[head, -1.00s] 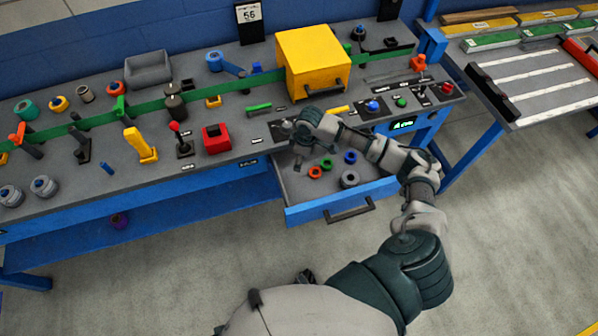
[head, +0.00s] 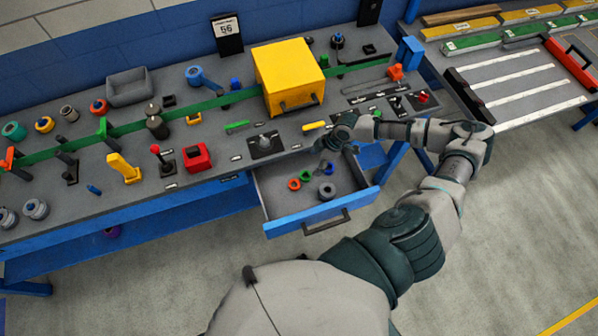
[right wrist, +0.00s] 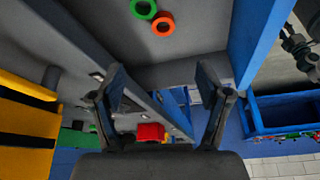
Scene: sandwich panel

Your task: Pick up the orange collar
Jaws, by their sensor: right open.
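The orange collar (head: 294,184) is a small ring lying in the open drawer, near its left side, next to a green ring (head: 306,175). In the right wrist view the orange collar (right wrist: 163,23) is near the top, touching or almost touching the green ring (right wrist: 144,8). My right gripper (head: 324,164) is over the back right part of the drawer, to the right of the collar. In the right wrist view its two fingers (right wrist: 163,78) are spread apart with nothing between them. My left gripper is not in view.
The blue-fronted drawer (head: 322,210) is pulled out of the workbench. It also holds a grey ring (head: 327,191) and a blue ring partly hidden by my gripper. A yellow box (head: 289,72) stands on the bench behind. A lever plate (head: 265,145) sits above the drawer's left.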

